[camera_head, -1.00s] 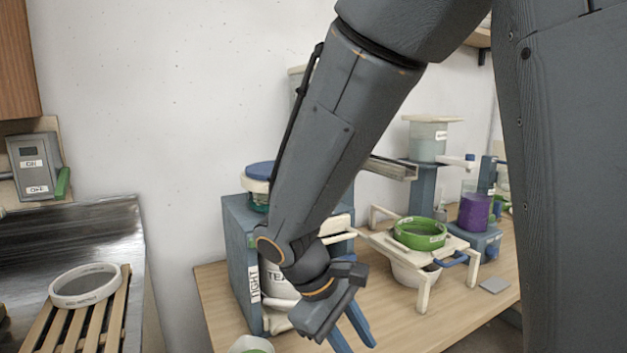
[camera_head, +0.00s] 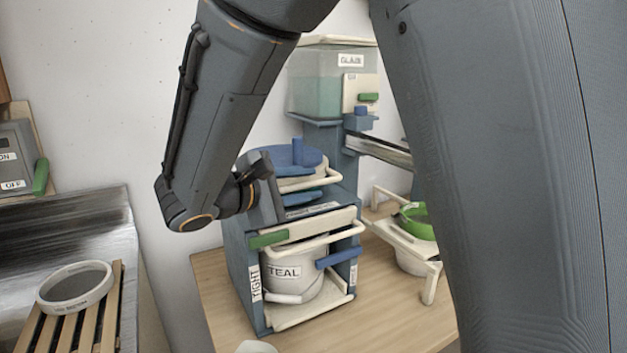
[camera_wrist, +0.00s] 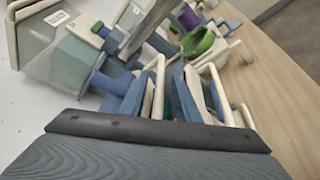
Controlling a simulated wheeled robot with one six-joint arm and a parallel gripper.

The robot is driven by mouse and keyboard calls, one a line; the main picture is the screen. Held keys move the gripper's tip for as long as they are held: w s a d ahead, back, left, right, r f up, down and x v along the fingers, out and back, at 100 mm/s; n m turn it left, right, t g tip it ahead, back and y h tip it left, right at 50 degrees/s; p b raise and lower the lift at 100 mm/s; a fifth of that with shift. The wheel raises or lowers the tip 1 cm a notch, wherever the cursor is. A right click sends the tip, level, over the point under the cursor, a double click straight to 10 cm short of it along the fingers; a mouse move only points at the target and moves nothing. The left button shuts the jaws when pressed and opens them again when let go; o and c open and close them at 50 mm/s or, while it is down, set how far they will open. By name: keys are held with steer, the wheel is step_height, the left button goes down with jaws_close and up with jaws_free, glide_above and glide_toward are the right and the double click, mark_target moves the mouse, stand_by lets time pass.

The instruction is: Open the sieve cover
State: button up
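A round blue lid (camera_head: 312,158) with an upright blue peg handle lies over a pale ring on top of the blue-grey stand; I take it as the sieve cover, and it looks shut. My gripper (camera_head: 268,188) is at the stand's upper left, just below and in front of the lid. Its fingers are mostly hidden or blend with the blue parts there, and contact with the lid cannot be told. In the wrist view, blue and cream parts of the stand (camera_wrist: 150,92) crowd just past the dark gripper edge.
Below is a white bucket labelled TEAL (camera_head: 296,275), behind a cream bar with a green grip (camera_head: 268,240). A glaze tank (camera_head: 322,85) stands behind. A green ring (camera_head: 416,222) is right. At left, a white-rimmed sieve (camera_head: 75,288) lies on wooden slats (camera_head: 112,320).

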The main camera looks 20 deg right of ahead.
steer(key=shift+x, duration=1.4)
jaws_close()
steer(key=shift+r+p, duration=0.1)
steer(key=shift+p, duration=0.25)
